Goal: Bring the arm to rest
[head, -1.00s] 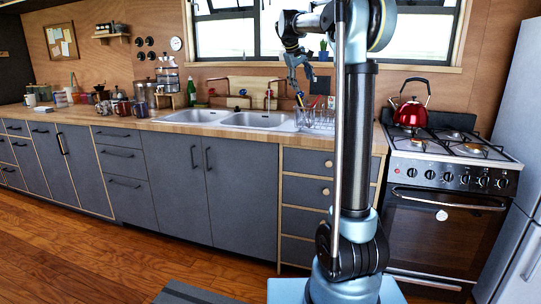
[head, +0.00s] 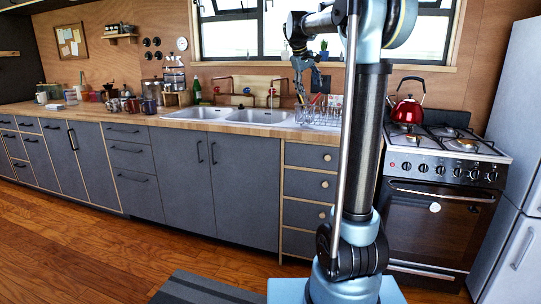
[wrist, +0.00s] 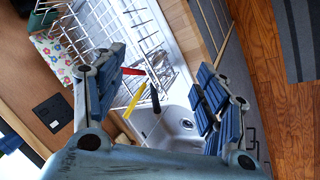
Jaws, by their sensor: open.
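My gripper (head: 302,92) hangs pointing down at the end of my raised arm, in front of the window and above the dish rack (head: 320,114). In the wrist view my gripper (wrist: 160,68) shows its two blue padded fingers spread wide apart with nothing held between them. Beyond the fingers, the wrist view shows the wire dish rack (wrist: 92,32) with red, yellow and black-handled utensils (wrist: 143,88), and the sink (wrist: 180,125). The gripper appears clear of these things.
The wooden counter (head: 262,127) runs along the wall with several mugs (head: 132,105) at left. A red kettle (head: 407,111) stands on the stove (head: 440,140) to the right. A fridge (head: 513,130) is at the far right. The floor (head: 120,255) in front is open, with a grey rug (head: 205,288).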

